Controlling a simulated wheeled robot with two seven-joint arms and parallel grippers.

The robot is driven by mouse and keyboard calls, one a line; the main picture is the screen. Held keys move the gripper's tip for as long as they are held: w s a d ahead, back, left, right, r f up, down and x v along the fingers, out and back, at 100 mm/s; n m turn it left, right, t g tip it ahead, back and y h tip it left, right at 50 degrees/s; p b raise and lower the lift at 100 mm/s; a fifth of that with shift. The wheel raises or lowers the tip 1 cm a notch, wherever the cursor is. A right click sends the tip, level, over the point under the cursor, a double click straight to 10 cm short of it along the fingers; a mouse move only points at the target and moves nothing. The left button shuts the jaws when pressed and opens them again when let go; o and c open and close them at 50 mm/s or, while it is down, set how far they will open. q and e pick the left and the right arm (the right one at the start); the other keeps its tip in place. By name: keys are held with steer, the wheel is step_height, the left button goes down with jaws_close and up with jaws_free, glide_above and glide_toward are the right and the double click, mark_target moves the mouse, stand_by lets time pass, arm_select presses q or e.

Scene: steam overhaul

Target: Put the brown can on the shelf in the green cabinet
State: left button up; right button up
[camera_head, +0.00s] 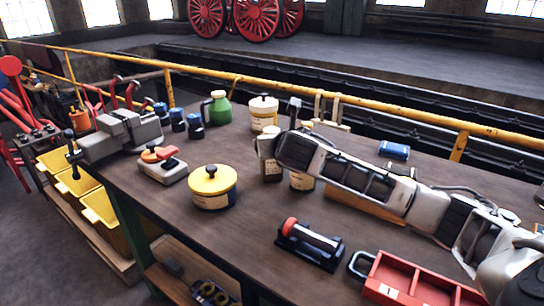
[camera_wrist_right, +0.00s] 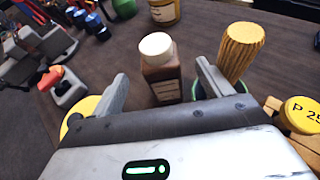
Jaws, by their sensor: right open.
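A brown can (camera_wrist_right: 163,84) with a white cap stands upright on the workbench, in the middle of the right wrist view. In the head view it (camera_head: 271,172) is partly hidden by my right gripper. My right gripper (camera_wrist_right: 162,69) is open, with one finger on each side of the can in the picture. I cannot tell whether the fingers touch it. My right arm reaches in from the right across the bench. My left gripper is not in view. I cannot make out a green cabinet in either view.
A green-rimmed tin with a ridged yellow-brown top (camera_wrist_right: 241,52) stands right of the can. A yellow-lidded tin (camera_head: 212,188), a green jug (camera_head: 217,108), a white-lidded tin (camera_head: 263,113) and a red tray (camera_head: 410,280) are also on the workbench (camera_head: 245,245). A yellow rail runs behind.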

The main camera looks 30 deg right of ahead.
steer(key=shift+f+x, duration=0.15)
steer(key=shift+x, duration=1.2)
steer(key=shift+f+x, duration=0.15)
steer(key=shift+x, duration=1.2)
steer(key=shift+s+a, duration=0.1)
steer(key=c, duration=1.1)
steer(key=shift+r, duration=0.1)
steer(key=c, duration=0.4)
steer(key=shift+o, duration=0.2)
steer(key=shift+r, duration=0.1)
